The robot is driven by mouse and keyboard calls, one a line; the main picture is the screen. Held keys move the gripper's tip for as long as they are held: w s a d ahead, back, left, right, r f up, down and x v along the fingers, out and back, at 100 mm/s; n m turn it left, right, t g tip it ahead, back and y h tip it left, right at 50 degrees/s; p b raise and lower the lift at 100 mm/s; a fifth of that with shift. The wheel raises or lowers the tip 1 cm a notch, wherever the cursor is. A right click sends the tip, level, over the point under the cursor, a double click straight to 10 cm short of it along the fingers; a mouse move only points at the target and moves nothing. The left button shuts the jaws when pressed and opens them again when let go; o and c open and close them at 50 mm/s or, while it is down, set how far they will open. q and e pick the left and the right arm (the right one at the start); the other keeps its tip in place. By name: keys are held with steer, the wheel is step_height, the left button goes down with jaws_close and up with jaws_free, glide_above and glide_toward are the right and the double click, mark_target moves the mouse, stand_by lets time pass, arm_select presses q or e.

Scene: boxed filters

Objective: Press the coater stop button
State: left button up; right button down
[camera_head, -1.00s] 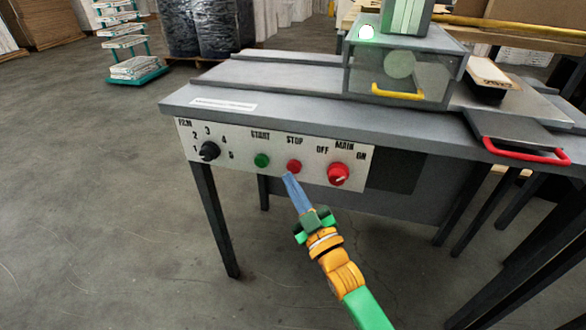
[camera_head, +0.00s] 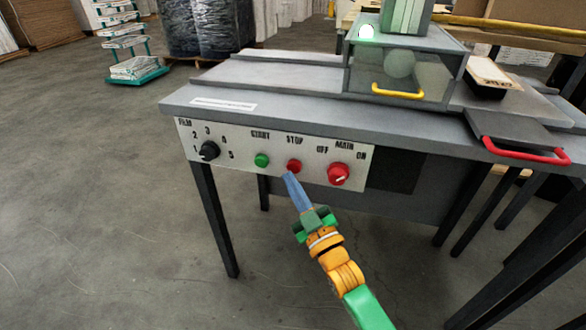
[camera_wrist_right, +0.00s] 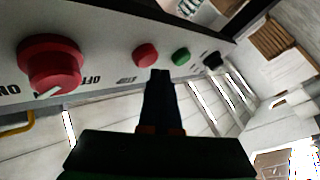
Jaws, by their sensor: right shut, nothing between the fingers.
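The red stop button (camera_head: 294,166) sits on the pale control panel (camera_head: 228,158) under the word STOP, on the front of the grey coater (camera_head: 400,130). My right gripper (camera_head: 287,175) is shut and empty, its blue-grey fingertips just below the stop button. In the right wrist view the stop button (camera_wrist_right: 146,55) shows just above and left of the fingertips (camera_wrist_right: 159,72). I cannot tell whether the tips touch it. The green start button (camera_head: 262,160) is to its left and the red main knob (camera_head: 338,174) to its right. My left gripper is out of view.
A black film dial (camera_head: 209,151) is at the panel's left end. A red handle (camera_head: 526,152) juts from the machine at the right, and a clear box with a yellow handle (camera_head: 398,92) stands on top.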

steer(key=shift+w+d, duration=0.1)
steer(key=shift+w, duration=0.25)
steer(key=shift+w+d+b, duration=0.15)
steer(key=shift+w+b, duration=0.3)
stand_by(0.6)
steer(key=shift+s, duration=0.1)
steer(key=shift+s+a+p, duration=0.3)
steer(key=shift+s+p, duration=0.4)
steer(key=shift+s, duration=0.05)
